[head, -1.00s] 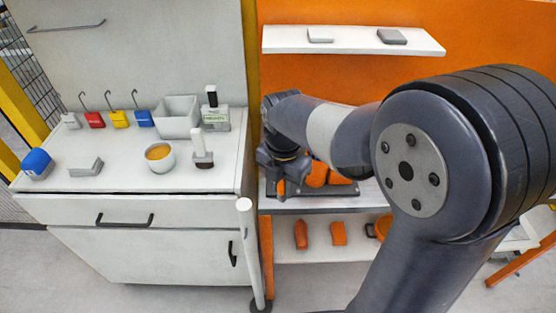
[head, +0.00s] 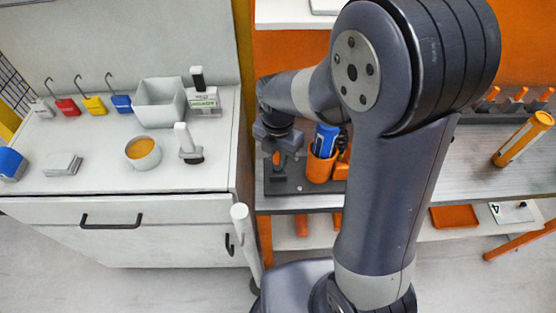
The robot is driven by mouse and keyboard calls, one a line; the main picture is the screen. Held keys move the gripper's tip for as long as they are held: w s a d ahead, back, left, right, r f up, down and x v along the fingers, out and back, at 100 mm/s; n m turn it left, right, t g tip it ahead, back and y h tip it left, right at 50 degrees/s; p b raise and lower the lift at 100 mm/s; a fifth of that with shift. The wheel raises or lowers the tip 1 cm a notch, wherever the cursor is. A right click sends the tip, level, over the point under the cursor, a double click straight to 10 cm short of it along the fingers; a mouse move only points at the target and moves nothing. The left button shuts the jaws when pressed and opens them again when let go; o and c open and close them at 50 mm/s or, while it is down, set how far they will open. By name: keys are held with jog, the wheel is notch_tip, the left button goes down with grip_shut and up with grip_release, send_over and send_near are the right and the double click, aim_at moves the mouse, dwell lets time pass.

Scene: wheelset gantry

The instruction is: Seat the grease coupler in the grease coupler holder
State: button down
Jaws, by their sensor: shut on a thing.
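My gripper (head: 279,160) hangs at the left end of the orange-backed bench, pointing down over a dark base plate (head: 283,188). It is shut on a small part with some orange showing between the fingers; I take this to be the grease coupler (head: 277,158), though it is mostly hidden. Just below it on the plate is a small dark raised piece, possibly the grease coupler holder (head: 279,177). I cannot tell whether the coupler touches it. To the right on the plate stands an orange cup (head: 319,166) with a blue cylinder (head: 325,140) in it.
My arm hides the bench's middle. An orange cylinder (head: 523,139) leans on the right of the bench. A lower shelf holds an orange tray (head: 455,216). The white cabinet at left carries a grey bin (head: 160,103), a bowl (head: 143,153) and a brush (head: 188,144). A white post (head: 246,240) stands in front.

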aim_at(278, 163)
jog(key=shift+f, duration=1.6)
jog(key=shift+f, duration=0.15)
jog(key=c, duration=1.3)
grip_release()
jog(key=shift+o, duration=0.2)
notch_tip(278, 163, up, 12)
jog(key=shift+r, duration=0.2)
jog(key=shift+f, duration=0.15)
